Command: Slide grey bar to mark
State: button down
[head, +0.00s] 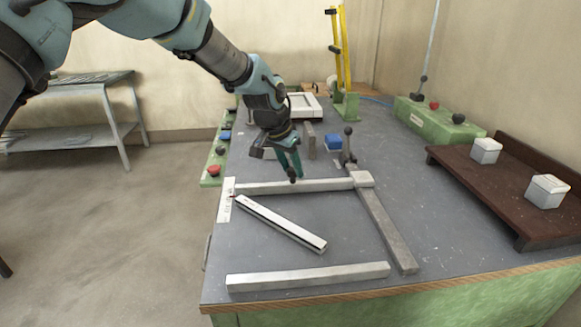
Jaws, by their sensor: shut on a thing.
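The grey bar (325,185) lies flat across the bench, roughly left to right. Its right end meets a square corner block (362,179). Its left end reaches the white marked plate (226,205) at the bench's left side, where a small red mark shows near the bar's end. My gripper (293,178) points down at the middle of this bar and is shut on it. The far finger and the exact grip are too small to make out.
A silver rail (282,224) lies slantwise in front of the bar. A second bar (388,230) runs from the corner block toward the front; another (308,277) lies near the front edge. A lever clamp (348,147) stands behind the corner. A brown shelf (500,190) bears two white-lidded boxes.

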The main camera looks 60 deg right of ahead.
jog(key=shift+s+a, duration=0.2)
jog(key=shift+a, duration=0.05)
jog(key=shift+c, duration=2.2)
grip_release()
jog(key=shift+r, duration=0.1)
jog(key=b+v, duration=0.2)
jog(key=v, duration=0.8)
jog(key=shift+r, duration=0.3)
jog(key=shift+a, duration=0.1)
